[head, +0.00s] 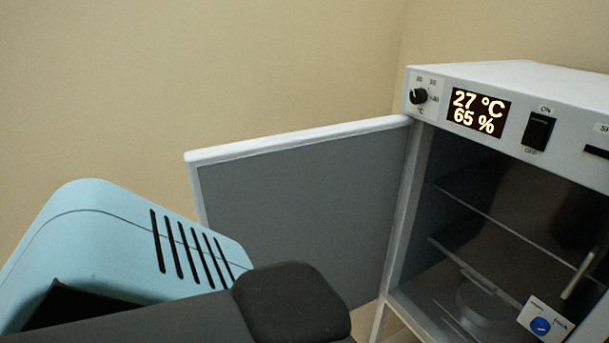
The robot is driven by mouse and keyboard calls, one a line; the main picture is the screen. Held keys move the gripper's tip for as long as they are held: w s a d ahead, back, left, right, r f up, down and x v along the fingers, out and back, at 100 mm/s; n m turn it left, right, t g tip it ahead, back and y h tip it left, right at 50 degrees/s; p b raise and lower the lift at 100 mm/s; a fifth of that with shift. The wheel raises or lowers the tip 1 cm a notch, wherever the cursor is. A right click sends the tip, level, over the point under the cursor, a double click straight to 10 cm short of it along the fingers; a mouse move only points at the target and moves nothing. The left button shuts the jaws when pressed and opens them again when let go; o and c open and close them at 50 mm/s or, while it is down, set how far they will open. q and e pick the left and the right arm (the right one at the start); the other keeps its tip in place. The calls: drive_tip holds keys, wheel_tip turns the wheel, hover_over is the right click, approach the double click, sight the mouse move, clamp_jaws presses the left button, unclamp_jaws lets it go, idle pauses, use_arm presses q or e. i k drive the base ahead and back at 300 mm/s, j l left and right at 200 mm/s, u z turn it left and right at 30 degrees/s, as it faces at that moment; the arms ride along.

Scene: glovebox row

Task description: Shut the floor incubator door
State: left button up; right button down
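The floor incubator (555,80) is a white cabinet at the right of the head view, with a lit display reading 27 °C and 65 %. Its door (300,205), a grey panel with a white rim, stands wide open. It joins the cabinet at the front left edge and extends to the left. The cabinet's dark interior (480,215) is exposed, with thin shelf edges and a pale round object low down. The door's lower left part is hidden behind blue and black parts in the foreground. Neither of my grippers is visible.
A black dial (418,96) and an ON/OFF switch (538,131) sit on the incubator's top front panel. A small white plate with a blue knob (541,326) and a metal rod (582,273) show at the lower right. A plain beige wall (200,80) stands behind.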

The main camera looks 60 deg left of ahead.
sight(326, 199)
drive_tip(key=k+j+z, duration=0.1)
drive_tip(key=k+j, duration=0.45)
drive_tip(key=j, duration=0.2)
drive_tip(key=k+j+z, duration=0.15)
drive_tip(key=k+j, duration=0.4)
drive_tip(key=j, duration=0.15)
drive_tip(key=k+j, duration=0.1)
drive_tip(key=j, duration=0.2)
drive_tip(key=j+z, duration=0.1)
drive_tip(key=j, duration=0.2)
drive_tip(key=k+j, duration=0.15)
drive_tip(key=j, duration=0.65)
drive_tip(key=i+j+z, duration=0.15)
drive_tip(key=j, duration=0.3)
drive_tip(key=i+j, duration=0.15)
drive_tip(key=j, duration=0.2)
drive_tip(key=i+j, duration=0.15)
drive_tip(key=j, duration=0.2)
drive_tip(key=k+z, duration=0.2)
drive_tip(key=z, duration=0.15)
drive_tip(key=k+l+z, duration=0.15)
drive_tip(key=z, duration=0.15)
